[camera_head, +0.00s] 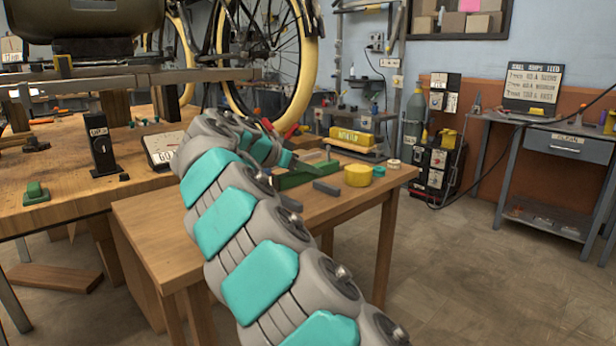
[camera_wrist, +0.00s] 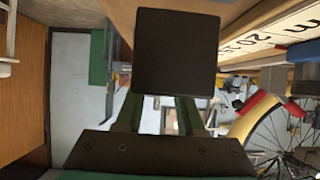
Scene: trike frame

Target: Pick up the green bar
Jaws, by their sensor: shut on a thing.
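My gripper (camera_wrist: 160,110) is shut on a dark, square-ended block (camera_wrist: 177,50), which fills the upper middle of the wrist view. The block looks nearly black there, and I cannot tell whether it is the green bar. In the head view my arm reaches over the small wooden table, and its end hides most of my gripper. A long green piece (camera_head: 305,177) lies on that table beside the arm's end. A green patch (camera_wrist: 98,57) also shows at the left of the wrist view.
A white lettered sign (camera_head: 163,150) and a black block (camera_head: 101,150) stand left.

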